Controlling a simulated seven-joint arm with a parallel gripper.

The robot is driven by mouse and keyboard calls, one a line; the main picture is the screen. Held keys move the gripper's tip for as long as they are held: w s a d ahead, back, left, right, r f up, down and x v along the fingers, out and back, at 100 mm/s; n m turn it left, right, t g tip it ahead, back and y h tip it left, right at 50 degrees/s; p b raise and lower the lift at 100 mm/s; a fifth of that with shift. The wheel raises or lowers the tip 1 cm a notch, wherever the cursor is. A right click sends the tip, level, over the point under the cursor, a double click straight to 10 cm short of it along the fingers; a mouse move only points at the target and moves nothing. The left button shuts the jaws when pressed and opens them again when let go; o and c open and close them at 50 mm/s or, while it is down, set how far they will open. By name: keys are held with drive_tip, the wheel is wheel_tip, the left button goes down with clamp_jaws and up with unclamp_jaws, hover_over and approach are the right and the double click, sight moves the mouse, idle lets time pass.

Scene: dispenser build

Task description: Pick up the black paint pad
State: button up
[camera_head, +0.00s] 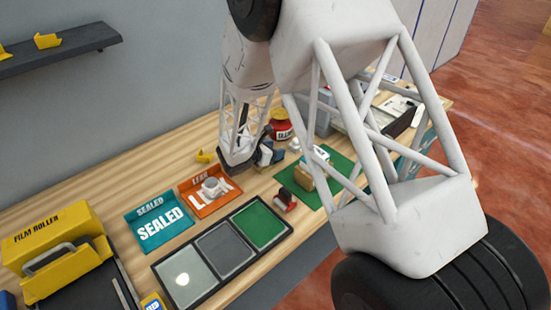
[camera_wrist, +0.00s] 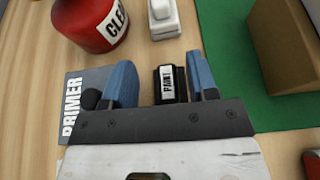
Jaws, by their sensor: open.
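The black paint pad (camera_wrist: 181,88) has a white label reading PAINT. In the wrist view it stands between the two blue fingers of my gripper (camera_wrist: 162,74), nearer the right finger, with a gap on each side. The gripper is open and does not visibly grip the pad. The gripper body hides the lower part of the pad. In the head view my gripper (camera_head: 267,156) is low over the wooden bench, and I cannot make out the pad clearly there.
A red jar (camera_wrist: 90,22) and a white object (camera_wrist: 163,18) stand just beyond the fingers. A grey PRIMER piece (camera_wrist: 72,128) lies at left. A green mat (camera_wrist: 228,45) with a brown box (camera_wrist: 285,45) is at right. A three-panel tray (camera_head: 222,252) lies nearer the front.

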drive_tip(key=shift+s+d+f, duration=0.2)
drive_tip(key=shift+s+f, duration=0.05)
drive_tip(key=shift+f, duration=0.3)
drive_tip(key=shift+s+d+f, duration=0.2)
drive_tip(key=shift+s+f, duration=0.05)
drive_tip(key=shift+f, duration=0.25)
clamp_jaws()
drive_tip(key=shift+a, duration=0.1)
wheel_tip(320, 180, up, 11)
drive_tip(key=shift+w, duration=0.3)
drive_tip(key=shift+a, duration=0.15)
